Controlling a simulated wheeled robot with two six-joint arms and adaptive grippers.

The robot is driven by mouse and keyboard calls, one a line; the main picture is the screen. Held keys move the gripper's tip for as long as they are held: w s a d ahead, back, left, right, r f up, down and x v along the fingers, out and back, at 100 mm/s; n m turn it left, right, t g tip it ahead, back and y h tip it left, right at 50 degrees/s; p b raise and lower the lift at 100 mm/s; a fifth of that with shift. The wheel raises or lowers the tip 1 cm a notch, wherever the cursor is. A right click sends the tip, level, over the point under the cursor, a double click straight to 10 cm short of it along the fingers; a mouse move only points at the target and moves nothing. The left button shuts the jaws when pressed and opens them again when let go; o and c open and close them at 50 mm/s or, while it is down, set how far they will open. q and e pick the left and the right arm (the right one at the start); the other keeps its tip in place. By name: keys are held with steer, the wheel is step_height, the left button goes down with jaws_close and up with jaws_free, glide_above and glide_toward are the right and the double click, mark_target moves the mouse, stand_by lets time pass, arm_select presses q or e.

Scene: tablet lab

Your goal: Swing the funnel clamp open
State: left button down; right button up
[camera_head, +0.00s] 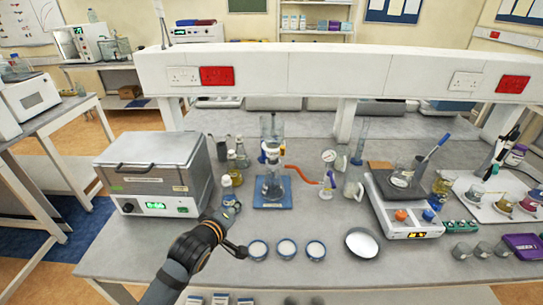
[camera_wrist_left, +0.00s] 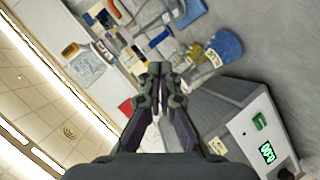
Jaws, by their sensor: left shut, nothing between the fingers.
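The filter funnel assembly stands upright on a blue base (camera_head: 272,203) mid-bench in the head view. Its clear funnel (camera_head: 277,126) sits above a flask (camera_head: 272,186). The clamp (camera_head: 272,152) appears to be at the joint between them; it is too small to tell its state. My left gripper (camera_head: 226,215) is in front of the assembly and to its left, apart from it, close to a wash bottle (camera_head: 228,184). In the wrist view the left fingertips (camera_wrist_left: 160,72) are together with nothing between them. My right gripper is out of view.
A grey heating bath (camera_head: 152,165) stands left. Three small dishes (camera_head: 287,249) lie in front of the assembly. A red hose (camera_head: 300,174) runs right to a gauge pump (camera_head: 327,186). A shelf beam (camera_head: 335,68) spans behind. A hotplate balance (camera_head: 405,228) stands right.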

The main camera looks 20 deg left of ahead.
arm_select(q)
steer(key=w+r+n+t+h, duration=0.2)
steer(key=w+r+n+t, duration=0.2)
steer(key=r, duration=0.5)
steer(key=shift+w+d+r+n, duration=0.15)
steer(key=shift+d+r+n, duration=0.15)
steer(key=shift+n, duration=0.3)
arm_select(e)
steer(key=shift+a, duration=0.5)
arm_select(q)
steer(key=shift+w, duration=0.1)
steer(key=w+d+p, duration=0.3)
steer(key=w+d, duration=0.2)
steer(key=w, duration=0.5)
steer(key=shift+d, duration=0.15)
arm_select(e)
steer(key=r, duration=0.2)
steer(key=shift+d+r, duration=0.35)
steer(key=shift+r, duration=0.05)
arm_select(q)
steer(key=shift+w, duration=0.15)
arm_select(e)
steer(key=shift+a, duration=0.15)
arm_select(q)
steer(key=shift+f, duration=0.1)
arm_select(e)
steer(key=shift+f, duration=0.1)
